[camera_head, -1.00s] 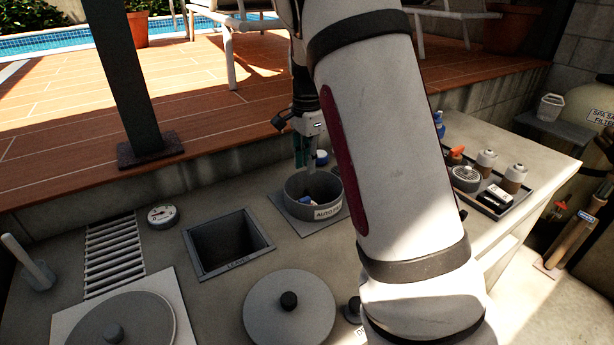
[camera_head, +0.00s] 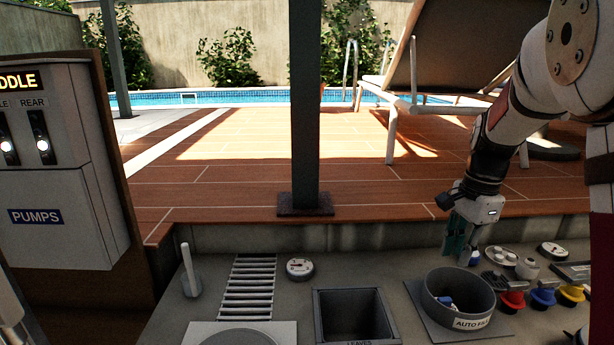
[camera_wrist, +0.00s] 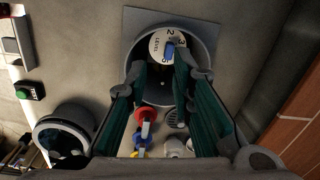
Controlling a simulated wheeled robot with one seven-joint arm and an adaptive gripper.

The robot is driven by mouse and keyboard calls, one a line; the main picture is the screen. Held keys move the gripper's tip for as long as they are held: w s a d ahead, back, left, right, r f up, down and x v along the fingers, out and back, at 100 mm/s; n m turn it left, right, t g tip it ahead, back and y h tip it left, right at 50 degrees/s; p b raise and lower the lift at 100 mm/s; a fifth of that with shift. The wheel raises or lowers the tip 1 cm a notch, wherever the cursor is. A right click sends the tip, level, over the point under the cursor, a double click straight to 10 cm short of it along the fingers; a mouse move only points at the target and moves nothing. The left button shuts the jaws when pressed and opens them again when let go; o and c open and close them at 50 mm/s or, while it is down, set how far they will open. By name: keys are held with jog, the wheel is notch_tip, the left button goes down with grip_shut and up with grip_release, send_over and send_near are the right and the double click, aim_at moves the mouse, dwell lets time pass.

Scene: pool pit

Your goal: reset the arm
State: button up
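My gripper (camera_head: 458,250) hangs fingers-down above the grey round pot (camera_head: 430,300) labelled AUTO FILL, close over its rim. In the wrist view its two teal-padded fingers (camera_wrist: 160,72) stand apart with nothing between them, so it is open and empty. The pot (camera_wrist: 207,50) lies beyond the fingertips there. A white LEVEL dial (camera_wrist: 158,44) with a blue knob shows inside it. My arm comes in from the right of the head view.
Red (camera_head: 511,303), blue (camera_head: 542,298) and yellow (camera_head: 571,293) valves stand right of the pot. A square LEAVES well (camera_head: 320,318), a gauge (camera_head: 299,269) and a slatted grate (camera_head: 247,288) are to its left. A dark post (camera_head: 305,100) rises from the deck. A PUMPS panel (camera_head: 60,215) stands far left.

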jog(key=s+a+r+n+t, duration=0.1)
jog(key=s+a+r+n, duration=0.3)
jog(key=s, duration=0.3)
jog(key=s+a+r+n+t, duration=0.1)
jog(key=s+a+r+n, duration=0.25)
jog(key=s+a, duration=0.2)
jog(key=s+a+n+t+p, duration=0.1)
jog(key=s+a+n, duration=0.3)
jog(key=s+n, duration=0.4)
jog(key=s, duration=0.7)
jog(key=shift+s+t+h, duration=0.25)
jog(key=shift+t+h, duration=0.05)
jog(key=shift+n, duration=0.25)
